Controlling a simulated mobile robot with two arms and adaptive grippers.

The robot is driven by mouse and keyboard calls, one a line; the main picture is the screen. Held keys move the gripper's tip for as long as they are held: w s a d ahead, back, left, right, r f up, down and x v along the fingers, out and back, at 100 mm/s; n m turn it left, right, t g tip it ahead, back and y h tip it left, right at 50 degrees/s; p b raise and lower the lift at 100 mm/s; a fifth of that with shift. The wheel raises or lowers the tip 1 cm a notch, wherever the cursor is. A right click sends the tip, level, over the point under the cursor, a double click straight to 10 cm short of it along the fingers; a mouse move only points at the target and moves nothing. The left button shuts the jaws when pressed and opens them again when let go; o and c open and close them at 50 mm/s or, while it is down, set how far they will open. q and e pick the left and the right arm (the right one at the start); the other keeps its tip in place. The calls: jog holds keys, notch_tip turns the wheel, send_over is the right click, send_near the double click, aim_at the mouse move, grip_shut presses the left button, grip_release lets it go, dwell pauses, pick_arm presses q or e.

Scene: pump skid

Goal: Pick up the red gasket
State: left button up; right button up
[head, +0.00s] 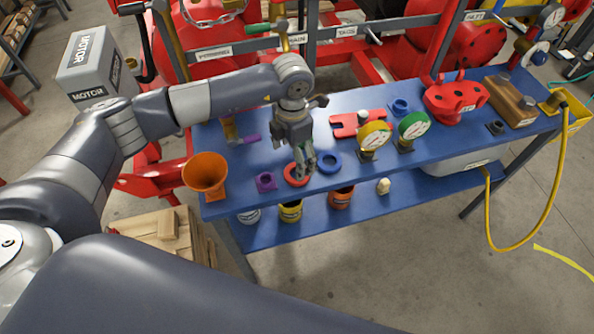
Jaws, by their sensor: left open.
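The red gasket (290,181) is a flat red ring lying on the blue bench top near its front edge. My left gripper (304,169) points down directly over the gasket, and its fingers hide part of the ring. The gripper is open, and I see nothing held in it. I cannot tell whether the fingertips touch the ring. A blue ring (329,162) lies just right of the gripper. My right gripper is not in view.
Yellow (374,137) and green (413,127) gauges stand to the right, before a red bracket (352,122). The blue bench (450,143) has a lower shelf with cans.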

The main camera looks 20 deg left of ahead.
pick_arm(q)
jog(key=f, duration=0.1)
jog(key=f+p, duration=0.1)
jog(key=f, duration=0.1)
jog(key=d+f+p, duration=0.1)
jog(key=f, duration=0.1)
jog(key=shift+w+f, duration=0.2)
jog(key=shift+f, duration=0.35)
jog(key=c, duration=1.1)
